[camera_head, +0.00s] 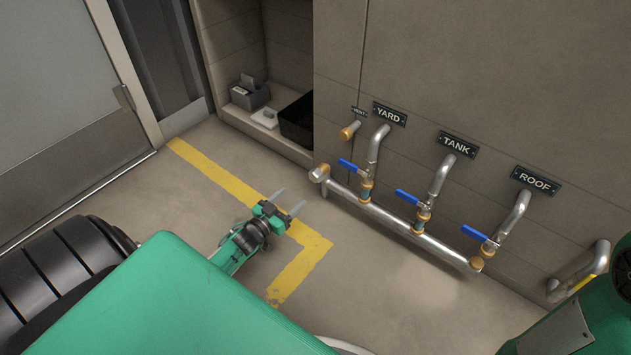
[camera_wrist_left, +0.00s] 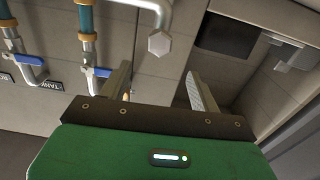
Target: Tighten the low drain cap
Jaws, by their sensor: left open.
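The low drain cap (camera_head: 317,175) sits at the left end of the horizontal grey manifold pipe, low in front of the wall. In the left wrist view, which looks upside down, a grey hexagonal cap (camera_wrist_left: 159,42) shows on the end of a bent pipe. My left gripper (camera_head: 290,199) is open and empty, to the left of the cap and apart from it, above the floor. Its two fingers (camera_wrist_left: 157,78) point toward the cap's side in the wrist view, with the cap beyond the gap between them. My right gripper is out of view.
Blue-handled valves (camera_head: 409,197) stand on pipes along the manifold (camera_head: 400,225), under YARD, TANK (camera_head: 458,145) and ROOF signs. A brass-tipped stub (camera_head: 349,131) juts from the wall above the cap. A recess (camera_head: 240,60) holds a dark bin. The floor around yellow tape (camera_head: 225,180) is clear.

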